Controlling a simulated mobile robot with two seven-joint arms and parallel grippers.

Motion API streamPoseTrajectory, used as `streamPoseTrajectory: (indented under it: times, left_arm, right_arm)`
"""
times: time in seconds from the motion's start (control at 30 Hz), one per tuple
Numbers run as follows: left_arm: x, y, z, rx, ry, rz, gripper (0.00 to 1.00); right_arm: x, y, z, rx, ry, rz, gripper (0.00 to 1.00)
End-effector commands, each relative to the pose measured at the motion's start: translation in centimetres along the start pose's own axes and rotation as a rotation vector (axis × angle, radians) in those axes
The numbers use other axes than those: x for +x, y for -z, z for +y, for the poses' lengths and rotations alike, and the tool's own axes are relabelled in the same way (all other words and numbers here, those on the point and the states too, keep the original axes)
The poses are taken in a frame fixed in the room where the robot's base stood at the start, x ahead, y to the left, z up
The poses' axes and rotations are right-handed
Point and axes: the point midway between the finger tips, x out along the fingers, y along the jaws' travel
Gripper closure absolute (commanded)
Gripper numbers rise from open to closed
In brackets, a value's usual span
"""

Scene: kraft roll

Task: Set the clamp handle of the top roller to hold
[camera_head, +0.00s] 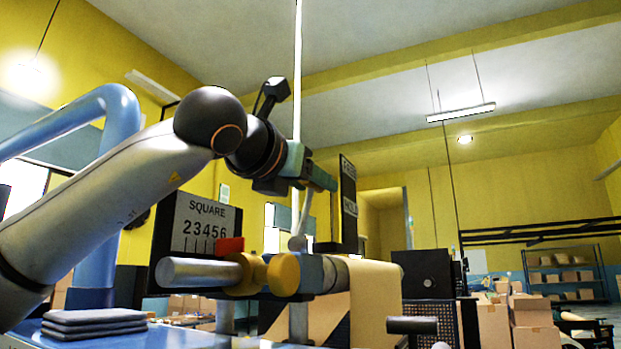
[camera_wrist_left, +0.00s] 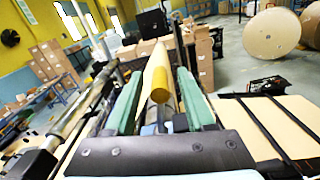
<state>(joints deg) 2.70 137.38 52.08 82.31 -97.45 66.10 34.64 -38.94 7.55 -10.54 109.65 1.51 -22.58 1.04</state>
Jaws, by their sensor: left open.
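In the head view a dark upright plate (camera_head: 349,205) carries the labels FREE at its top and, partly legible, HOLD lower down. A thin grey lever (camera_head: 305,217), seemingly the clamp handle, rises from a round pivot beside the plate; its upper end is hidden by my left gripper (camera_head: 318,177). That gripper is open, with green fingers just in front of the plate near the FREE end. In the left wrist view its fingers (camera_wrist_left: 159,100) stand apart, with a yellow round-ended piece (camera_wrist_left: 160,88) showing between them. I cannot tell whether they touch the lever. My right gripper is not in view.
Below are a metal shaft with a yellow knob (camera_head: 284,274), a red block (camera_head: 230,245) and a kraft paper roll (camera_head: 375,292). A SQUARE scale plate (camera_head: 205,225) stands left. Folded dark cloths (camera_head: 95,321) lie on the blue surface. Cartons (camera_head: 533,311) stand at the right.

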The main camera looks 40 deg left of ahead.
Motion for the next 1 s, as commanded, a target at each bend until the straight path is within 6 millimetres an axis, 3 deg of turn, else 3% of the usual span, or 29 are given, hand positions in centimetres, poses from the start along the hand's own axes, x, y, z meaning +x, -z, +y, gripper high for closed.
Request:
streamPoseTrajectory:
  times: [0.23, 0.7, 1.0]
  left_arm:
    - [0.02, 0.01, 0.02, -0.001, 0.000, 0.000, 0.48]
    - [0.00, 0.01, 0.02, 0.000, 0.000, 0.000, 1.00]
    - [0.00, 0.01, 0.01, 0.000, 0.000, 0.000, 1.00]
  right_arm:
    - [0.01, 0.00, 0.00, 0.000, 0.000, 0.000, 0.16]
    - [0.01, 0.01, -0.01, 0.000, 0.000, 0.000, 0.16]
    - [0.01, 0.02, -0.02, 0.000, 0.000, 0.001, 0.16]
